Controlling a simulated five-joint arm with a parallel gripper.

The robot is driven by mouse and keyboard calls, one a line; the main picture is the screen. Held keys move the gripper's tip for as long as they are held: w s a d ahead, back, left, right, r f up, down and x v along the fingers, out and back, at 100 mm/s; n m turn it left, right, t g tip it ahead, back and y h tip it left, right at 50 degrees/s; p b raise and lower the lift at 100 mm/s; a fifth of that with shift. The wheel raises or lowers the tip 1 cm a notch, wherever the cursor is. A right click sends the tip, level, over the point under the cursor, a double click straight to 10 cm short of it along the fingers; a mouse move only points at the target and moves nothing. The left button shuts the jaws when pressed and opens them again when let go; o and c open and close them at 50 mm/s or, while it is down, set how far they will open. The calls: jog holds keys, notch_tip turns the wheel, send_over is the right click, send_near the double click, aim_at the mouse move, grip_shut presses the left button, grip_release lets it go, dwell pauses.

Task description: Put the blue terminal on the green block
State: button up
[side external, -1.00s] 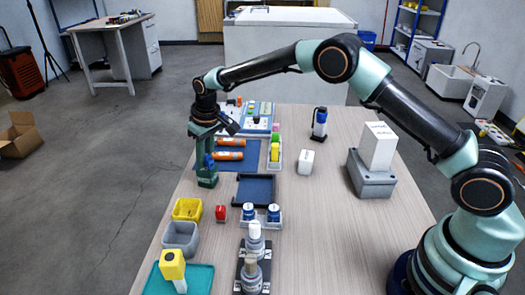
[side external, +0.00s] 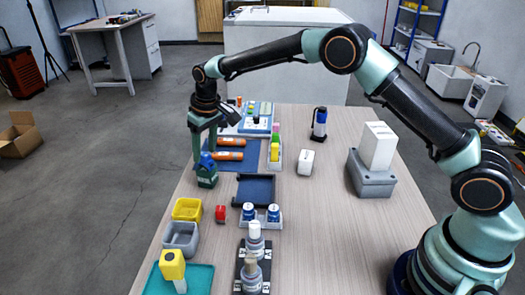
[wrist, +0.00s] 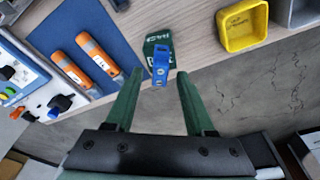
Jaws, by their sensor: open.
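The green block (side external: 207,180) stands on the table near its left edge, with white lettering visible in the wrist view (wrist: 157,40). The blue terminal (side external: 206,159) sits on top of the green block; it also shows in the wrist view (wrist: 161,64) in front of the block's lettered face. My gripper (side external: 204,152) is open just above the terminal, with its fingers pointing down. In the wrist view its two green fingertips (wrist: 161,74) are spread to either side of the terminal, with gaps showing. The exact contact between terminal and block is hard to see.
Orange cylinders (side external: 229,155) lie on a blue mat behind the block. A dark blue tray (side external: 256,190) is to the right. A yellow bin (side external: 187,209) and a grey bin (side external: 181,239) stand in front.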

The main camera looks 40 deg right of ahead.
aim_at(211, 161)
jog(key=s+d+r, duration=0.2)
jog(key=s+r, duration=0.1)
jog(key=r, duration=0.5)
jog(key=s+d+r, duration=0.2)
jog(key=s+r, duration=0.1)
jog(key=r, duration=0.4)
jog(key=s+d+r+m+t, duration=0.1)
jog(key=s+d+r, duration=0.1)
jog(key=s+d, duration=0.35)
jog(key=s+d+r+m+t, duration=0.1)
jog(key=s+d+r, duration=0.1)
jog(key=s, duration=0.7)
jog(key=s+d+f+t, duration=0.1)
jog(key=s+d+f, duration=0.1)
jog(key=s, duration=0.6)
jog(key=shift+s+d+f+m+h, duration=0.2)
jog(key=shift+d+f+m+h, duration=0.1)
jog(key=shift+f, duration=0.5)
